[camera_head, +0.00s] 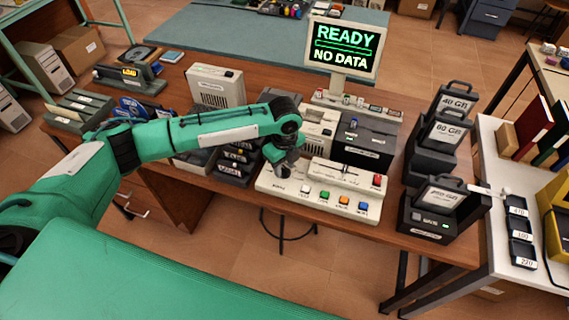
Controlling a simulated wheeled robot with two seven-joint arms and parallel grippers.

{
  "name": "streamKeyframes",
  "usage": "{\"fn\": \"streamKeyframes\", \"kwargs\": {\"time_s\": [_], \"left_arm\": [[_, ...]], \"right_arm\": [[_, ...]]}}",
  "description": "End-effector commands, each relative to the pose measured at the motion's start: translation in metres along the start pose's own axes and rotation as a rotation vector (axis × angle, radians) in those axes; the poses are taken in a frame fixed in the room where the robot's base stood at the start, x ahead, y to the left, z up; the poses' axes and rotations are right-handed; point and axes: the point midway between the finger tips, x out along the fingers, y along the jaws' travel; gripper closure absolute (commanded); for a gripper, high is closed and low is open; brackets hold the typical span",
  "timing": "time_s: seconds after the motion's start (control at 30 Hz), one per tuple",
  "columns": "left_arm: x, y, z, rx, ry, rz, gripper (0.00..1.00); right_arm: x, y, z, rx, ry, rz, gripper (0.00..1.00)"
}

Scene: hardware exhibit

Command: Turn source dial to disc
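A cream control console (333,178) lies on the front of the wooden desk. It has a row of white, green, orange and blue buttons, a red button at the right and a slider in the middle. My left gripper (283,168) points down over the console's left end, just above a small printed label. The source dial cannot be made out clearly; the gripper covers that part of the console. I cannot tell whether the fingers are open or shut, or touching a dial. A monitor (343,47) behind reads "READY" and "NO DATA". My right gripper is not in view.
Behind the console stand a black unit (366,135) and a beige box (216,86). Dark drive cartridges (447,133) with handles stand at the right. A black dock (430,222) sits at the desk's right front. A white side table (500,260) adjoins on the right.

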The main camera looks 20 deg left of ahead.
Motion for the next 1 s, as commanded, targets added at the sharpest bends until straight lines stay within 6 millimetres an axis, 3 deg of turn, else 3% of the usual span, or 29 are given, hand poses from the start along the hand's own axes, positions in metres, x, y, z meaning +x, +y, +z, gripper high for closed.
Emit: {"fn": "streamKeyframes", "kwargs": {"time_s": [0.3,0.47,0.5,0.77,1.0], "left_arm": [[0.003,0.0,0.0,0.0,0.0,0.0,0.67],[0.003,0.0,0.0,0.0,0.0,0.0,0.98],[0.002,0.0,0.0,0.0,0.0,0.0,1.0],[0.001,0.0,0.0,-0.016,0.001,0.001,1.0],[-0.002,0.0,-0.001,-0.117,0.003,0.003,1.0]], "right_arm": [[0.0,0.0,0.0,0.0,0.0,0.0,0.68],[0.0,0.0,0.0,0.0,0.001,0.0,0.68],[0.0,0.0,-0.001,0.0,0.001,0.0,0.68],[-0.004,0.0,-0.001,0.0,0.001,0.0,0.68],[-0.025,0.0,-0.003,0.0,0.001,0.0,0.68]]}}
